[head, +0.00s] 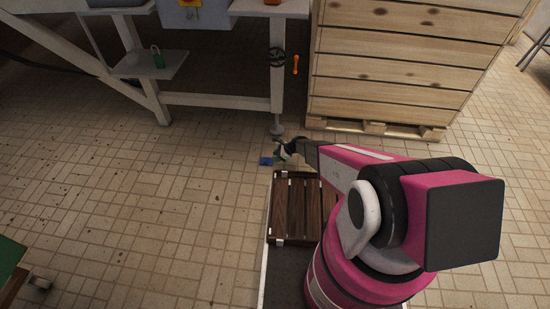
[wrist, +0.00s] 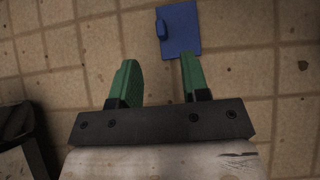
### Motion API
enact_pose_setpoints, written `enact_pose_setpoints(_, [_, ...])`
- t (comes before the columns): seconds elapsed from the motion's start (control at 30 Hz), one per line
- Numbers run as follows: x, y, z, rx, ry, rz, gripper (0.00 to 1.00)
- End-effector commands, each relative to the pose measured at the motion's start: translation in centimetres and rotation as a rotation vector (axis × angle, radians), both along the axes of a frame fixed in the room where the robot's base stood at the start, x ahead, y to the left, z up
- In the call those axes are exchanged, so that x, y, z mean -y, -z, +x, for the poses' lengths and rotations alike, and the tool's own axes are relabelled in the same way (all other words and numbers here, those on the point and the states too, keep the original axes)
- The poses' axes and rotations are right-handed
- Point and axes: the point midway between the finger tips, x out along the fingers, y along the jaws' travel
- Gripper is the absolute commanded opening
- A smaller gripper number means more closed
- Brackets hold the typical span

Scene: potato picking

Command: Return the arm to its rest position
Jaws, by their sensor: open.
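My pink and black arm (head: 375,170) reaches from the lower right toward the middle of the head view. My gripper (head: 276,152) is small and partly hidden there, at the far end of the arm. In the wrist view my gripper (wrist: 158,75) shows two green fingers standing apart with only floor between them. It is open and holds nothing.
A blue flat object (wrist: 179,30) lies on the tiled floor beyond the fingertips; it also shows in the head view (head: 265,161). A dark slatted wooden crate (head: 297,210) sits beside my arm. A large wooden crate (head: 400,75) and a white-framed table (head: 220,101) stand behind.

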Motion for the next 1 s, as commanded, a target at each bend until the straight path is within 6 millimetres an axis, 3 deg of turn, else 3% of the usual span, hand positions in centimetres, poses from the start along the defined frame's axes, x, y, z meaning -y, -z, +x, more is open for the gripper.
enact_pose_setpoints(0.33, [0.1, 0.1, -0.2, -0.001, -0.001, -0.001, 0.42])
enact_pose_setpoints(0.47, [0.9, -2.4, -0.7, 0.039, -0.053, -0.019, 0.42])
enact_pose_setpoints(0.57, [2.5, -7.1, -1.4, 0.119, -0.156, -0.057, 0.42])
enact_pose_setpoints(0.77, [7.7, -19.0, -4.2, 0.329, -0.477, -0.186, 0.42])
enact_pose_setpoints(1.0, [15.0, -31.9, -9.5, 0.520, -0.883, -0.363, 0.42])
